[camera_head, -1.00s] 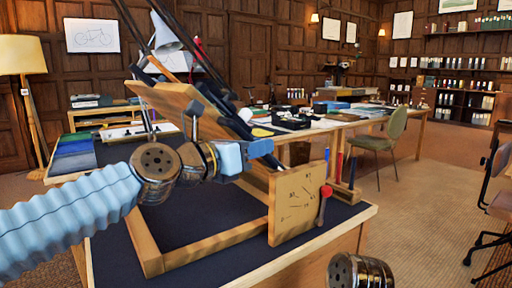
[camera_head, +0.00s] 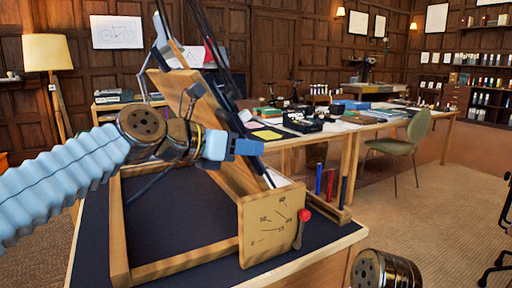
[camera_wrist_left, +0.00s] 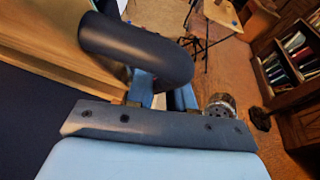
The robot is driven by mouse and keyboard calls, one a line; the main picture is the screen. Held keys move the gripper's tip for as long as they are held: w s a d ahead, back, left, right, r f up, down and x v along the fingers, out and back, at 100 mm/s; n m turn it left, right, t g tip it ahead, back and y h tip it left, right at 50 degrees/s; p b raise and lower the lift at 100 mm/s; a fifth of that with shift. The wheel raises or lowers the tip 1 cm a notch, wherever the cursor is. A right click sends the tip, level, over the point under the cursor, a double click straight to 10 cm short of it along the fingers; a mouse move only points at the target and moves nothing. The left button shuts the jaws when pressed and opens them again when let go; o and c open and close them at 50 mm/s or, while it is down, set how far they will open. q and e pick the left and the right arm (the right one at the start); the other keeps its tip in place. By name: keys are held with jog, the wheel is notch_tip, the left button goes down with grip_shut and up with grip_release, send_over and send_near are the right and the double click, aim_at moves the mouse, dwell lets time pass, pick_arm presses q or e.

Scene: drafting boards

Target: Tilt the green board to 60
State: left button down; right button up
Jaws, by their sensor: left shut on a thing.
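The drafting board (camera_head: 222,159) stands steeply tilted on a wooden frame, seen mostly edge-on from its wooden side, so its green colour does not show. A wooden scale plate (camera_head: 265,226) with angle marks up to 60 is at the frame's front right corner. A red knob (camera_head: 304,215) on a lever is at the plate's right edge. My left gripper (camera_head: 250,147) is at the board's near side. In the left wrist view its fingers (camera_wrist_left: 160,95) are shut at a thick dark curved handle (camera_wrist_left: 140,50) beside the wooden board. My right gripper is out of view.
The frame stands on a dark-topped table (camera_head: 180,218). Several upright markers (camera_head: 330,184) stand in a holder right of the plate. A long cluttered table (camera_head: 345,125) and a green chair (camera_head: 402,148) stand behind. Open floor lies at the right.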

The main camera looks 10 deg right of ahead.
pick_arm(q)
jog(key=shift+d+r, duration=0.1)
jog(key=shift+r, duration=0.1)
jog(key=c, duration=1.4)
grip_release()
jog(key=o, duration=0.3)
jog(key=shift+d, duration=0.15)
jog(key=shift+f, duration=0.1)
jog(key=b+v, duration=0.1)
jog(key=v, duration=1.2)
jog(key=shift+a+b, duration=0.3)
jog(key=shift+a, duration=0.1)
jog(key=shift+s, duration=0.2)
